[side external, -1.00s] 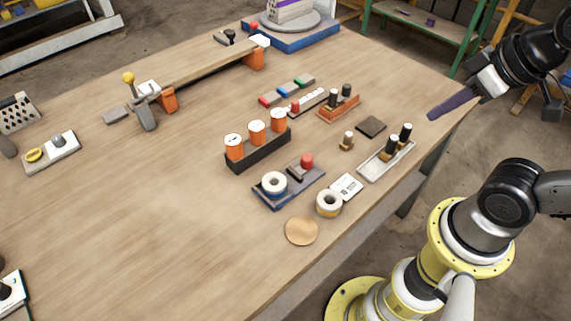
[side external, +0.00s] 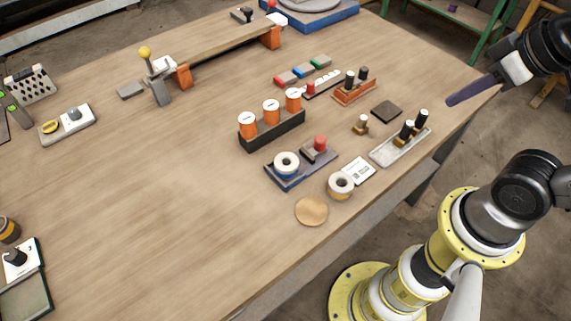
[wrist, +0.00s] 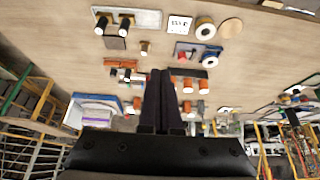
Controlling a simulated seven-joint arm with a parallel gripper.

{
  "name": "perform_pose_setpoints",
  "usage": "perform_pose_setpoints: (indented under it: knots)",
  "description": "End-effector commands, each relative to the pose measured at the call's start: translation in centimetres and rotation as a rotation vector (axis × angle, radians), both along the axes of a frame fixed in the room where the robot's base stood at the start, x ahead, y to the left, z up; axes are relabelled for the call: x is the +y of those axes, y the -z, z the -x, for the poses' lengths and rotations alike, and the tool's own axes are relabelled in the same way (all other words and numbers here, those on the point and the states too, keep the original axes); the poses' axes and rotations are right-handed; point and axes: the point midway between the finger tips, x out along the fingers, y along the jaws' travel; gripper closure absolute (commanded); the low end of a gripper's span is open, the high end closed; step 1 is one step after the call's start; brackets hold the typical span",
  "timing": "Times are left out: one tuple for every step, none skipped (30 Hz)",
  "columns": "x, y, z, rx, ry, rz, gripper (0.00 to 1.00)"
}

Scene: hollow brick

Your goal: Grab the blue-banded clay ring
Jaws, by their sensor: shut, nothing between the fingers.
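The blue-banded clay ring (side external: 287,163) is a white ring with a blue lower band. It lies flat on the left part of a small dark blue tray (side external: 287,183), beside a red-topped stamp-like piece (side external: 319,144). It also shows small in the wrist view (wrist: 210,61). A similar white ring with a tan-yellow band (side external: 341,185) stands on the table nearer the front edge. My gripper (side external: 450,101) is high at the right of the side view, well away from the ring. In the wrist view its dark fingers (wrist: 160,73) are together and empty.
A dark rack with orange spools (side external: 272,128) stands behind the tray. A white card (side external: 359,170), a round tan disc (side external: 311,211) and a pale tray of black-topped pieces (side external: 399,148) are close by. The table's left front is clear.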

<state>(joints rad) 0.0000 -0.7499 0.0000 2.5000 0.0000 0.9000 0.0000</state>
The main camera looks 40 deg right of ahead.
Motion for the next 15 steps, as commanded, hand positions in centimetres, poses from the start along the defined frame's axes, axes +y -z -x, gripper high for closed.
perform_pose_setpoints:
  knots:
    - [0.00,0.00,0.00,0.000,0.000,0.000,1.00]
    - [0.00,0.00,0.00,0.000,0.000,0.000,1.00]
    - [0.00,0.00,0.00,0.000,0.000,0.000,1.00]
    - [0.00,0.00,0.00,0.000,0.000,0.000,1.00]
    - [0.00,0.00,0.00,0.000,0.000,0.000,0.98]
    - [0.00,0.00,0.00,0.000,0.000,0.000,0.91]
    - [0.00,0.00,0.00,0.000,0.000,0.000,0.86]
    - [0.00,0.00,0.00,0.000,0.000,0.000,0.80]
    - [0.00,0.00,0.00,0.000,0.000,0.000,0.73]
    - [0.00,0.00,0.00,0.000,0.000,0.000,0.68]
    - [0.00,0.00,0.00,0.000,0.000,0.000,0.62]
    - [0.00,0.00,0.00,0.000,0.000,0.000,0.55]
    - [0.00,0.00,0.00,0.000,0.000,0.000,0.50]
    - [0.00,0.00,0.00,0.000,0.000,0.000,0.44]
    - [0.00,0.00,0.00,0.000,0.000,0.000,0.37]
